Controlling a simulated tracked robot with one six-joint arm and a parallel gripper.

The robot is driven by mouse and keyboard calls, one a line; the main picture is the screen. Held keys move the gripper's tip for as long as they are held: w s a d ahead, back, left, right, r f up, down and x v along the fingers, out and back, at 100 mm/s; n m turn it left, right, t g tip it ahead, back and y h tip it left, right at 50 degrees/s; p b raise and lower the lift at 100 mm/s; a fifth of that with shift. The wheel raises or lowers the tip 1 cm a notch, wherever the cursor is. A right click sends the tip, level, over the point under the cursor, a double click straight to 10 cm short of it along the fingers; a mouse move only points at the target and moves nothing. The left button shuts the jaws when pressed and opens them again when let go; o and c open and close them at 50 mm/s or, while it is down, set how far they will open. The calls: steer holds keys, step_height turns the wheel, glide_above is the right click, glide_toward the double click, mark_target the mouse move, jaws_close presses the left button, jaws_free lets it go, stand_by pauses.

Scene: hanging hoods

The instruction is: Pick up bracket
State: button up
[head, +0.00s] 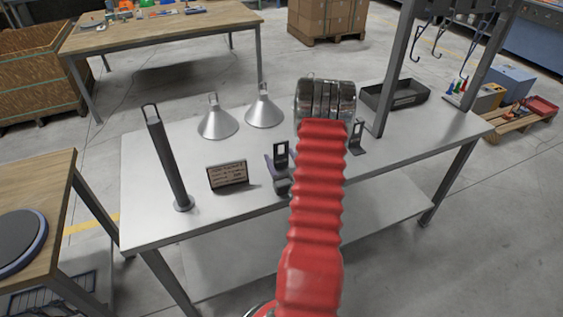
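A dark grey bracket (357,136) stands on the table, just right of my red arm. It has an upright plate with an opening at the top and a foot at the bottom. A second dark upright piece with a slotted top (281,152) is just left of my arm, with a rounded dark part at its base. I cannot tell whether that is another bracket alone or partly my gripper. My red sleeved arm reaches over the table and meets a shiny ribbed metal cylinder. My gripper's fingers cannot be made out clearly, and my arm hides the table behind it.
Two silver cone hoods (218,123) (264,111) stand at the table's back. A tall dark post piece (167,160) stands at left, beside a small sign (228,174). A black tray (396,95) and a rack post (397,70) are at right. The table's left front is clear.

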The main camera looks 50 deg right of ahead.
steer(key=c, duration=1.4)
steer(key=shift+o, duration=0.2)
steer(key=shift+r, duration=0.15)
steer(key=shift+r, duration=4.9)
